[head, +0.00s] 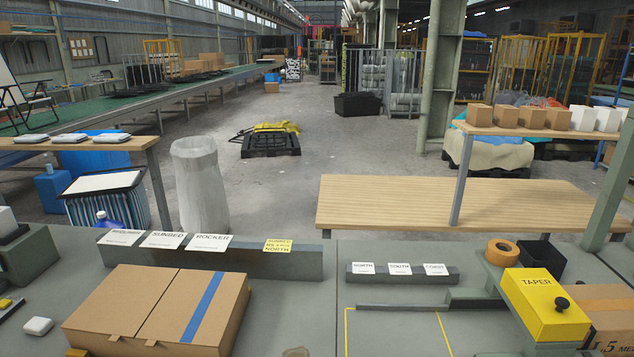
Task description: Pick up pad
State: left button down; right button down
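Several flat, grey-white, pad-like items lie in a row on the wooden table at the left: a left one (31,139), a middle one (70,138) and a right one (107,138). A small white rounded block (38,326) lies on the grey bench at the lower left. I cannot tell which of these is the pad. Neither of my grippers shows in the head view, so their state is hidden.
A closed cardboard box (165,308) with a blue stripe covers the bench's left front. A grey label bar (210,255) stands behind it. A yellow taper (540,308), tape roll (502,252) and black bin (538,260) are at right. The yellow-marked area (390,335) is clear.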

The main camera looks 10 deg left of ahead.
aim_at(38, 326)
jog(key=u, duration=1.8)
jog(key=z, duration=1.05)
jog(key=i+j, duration=0.15)
jog(key=j, duration=0.15)
jog(key=i+j, duration=0.35)
jog(key=j, duration=0.25)
